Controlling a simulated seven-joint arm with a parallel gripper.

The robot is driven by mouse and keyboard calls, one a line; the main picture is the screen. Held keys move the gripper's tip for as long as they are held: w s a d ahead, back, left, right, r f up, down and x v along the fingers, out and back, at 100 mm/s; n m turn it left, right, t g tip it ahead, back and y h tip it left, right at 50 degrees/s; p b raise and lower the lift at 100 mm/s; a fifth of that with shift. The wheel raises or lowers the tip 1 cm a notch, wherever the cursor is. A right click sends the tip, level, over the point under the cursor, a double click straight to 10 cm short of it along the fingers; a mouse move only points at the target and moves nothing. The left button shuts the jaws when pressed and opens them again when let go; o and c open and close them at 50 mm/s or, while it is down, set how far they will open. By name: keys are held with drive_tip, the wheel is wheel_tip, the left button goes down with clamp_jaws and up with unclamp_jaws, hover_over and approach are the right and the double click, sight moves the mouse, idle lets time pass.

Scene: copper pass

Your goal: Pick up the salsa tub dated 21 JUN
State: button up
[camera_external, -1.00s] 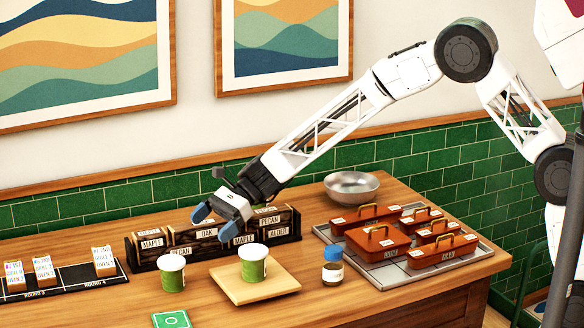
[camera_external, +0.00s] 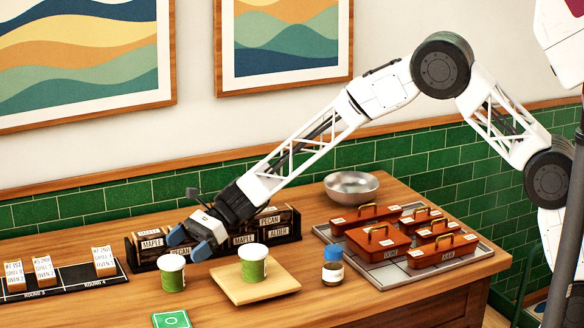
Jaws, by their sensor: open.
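Two green tubs with white lids are in the external view. The left tub (camera_external: 172,276) stands on the counter, and the right tub (camera_external: 253,266) stands on a square wooden board (camera_external: 282,284). No date can be read on either tub, so I cannot tell which is dated 21 JUN. My gripper (camera_external: 190,244) is open, its blue fingertips pointing down and left. In the picture it is just above and right of the left tub's lid, in front of the labelled wooden rack. It holds nothing, and I cannot tell its exact height.
The dark rack (camera_external: 144,247) with name labels stands behind the tubs. A blue-capped jar (camera_external: 332,270) is right of the board. Copper-coloured lidded pans (camera_external: 376,240) sit on a tray farther right. A metal bowl (camera_external: 351,186) is behind. A green card (camera_external: 171,319) lies in front.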

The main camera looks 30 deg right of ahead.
sight(170, 261)
drive_tip(key=shift+s+a+f, duration=0.1)
drive_tip(key=shift+a+f, duration=0.05)
drive_tip(key=shift+a, duration=0.15)
drive_tip(key=shift+a, duration=0.1)
drive_tip(key=shift+x, duration=2.5)
drive_tip(key=shift+f, duration=0.1)
drive_tip(key=shift+c, duration=0.5)
drive_tip(key=c, duration=1)
